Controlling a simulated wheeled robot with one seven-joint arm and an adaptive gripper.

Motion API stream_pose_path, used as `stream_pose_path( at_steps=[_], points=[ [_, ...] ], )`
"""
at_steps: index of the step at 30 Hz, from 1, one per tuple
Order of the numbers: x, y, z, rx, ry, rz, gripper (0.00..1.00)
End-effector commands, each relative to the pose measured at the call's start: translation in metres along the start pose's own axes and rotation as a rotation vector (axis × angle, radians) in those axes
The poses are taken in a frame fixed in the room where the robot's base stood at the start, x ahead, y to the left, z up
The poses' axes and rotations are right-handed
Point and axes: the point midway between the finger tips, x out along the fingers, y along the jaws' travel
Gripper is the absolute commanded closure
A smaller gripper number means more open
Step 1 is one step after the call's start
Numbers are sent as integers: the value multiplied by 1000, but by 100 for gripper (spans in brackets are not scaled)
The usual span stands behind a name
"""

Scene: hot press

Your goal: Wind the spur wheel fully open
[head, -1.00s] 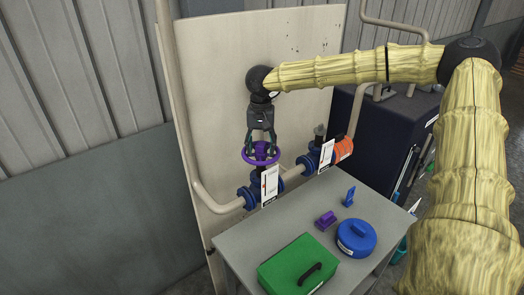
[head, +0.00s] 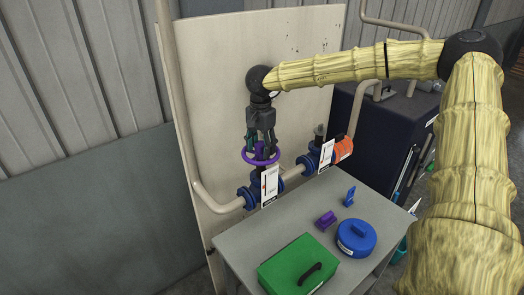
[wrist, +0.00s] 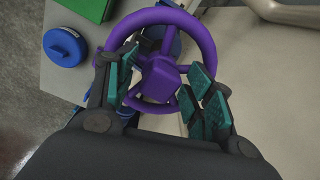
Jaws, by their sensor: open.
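The purple spur wheel (head: 247,159) sits flat on top of a blue valve on the pipe. My gripper (head: 262,143) points down over the wheel from above. I cannot tell whether the pads touch the wheel. The valve body is mostly hidden by a white tag (head: 269,186).
A second valve with a white tag (head: 326,156) and an orange part (head: 343,148) stands to the right. The grey table (head: 235,253) in front holds a green box (head: 290,262), a blue round lidded thing (head: 356,238) and small purple and blue pieces. A beige panel stands behind.

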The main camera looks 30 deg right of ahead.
Motion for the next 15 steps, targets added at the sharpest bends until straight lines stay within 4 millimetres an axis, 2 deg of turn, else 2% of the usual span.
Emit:
stream_pose_path(
  at_steps=[15],
  points=[
    [0,0,0,302,1,0,46]
  ],
)
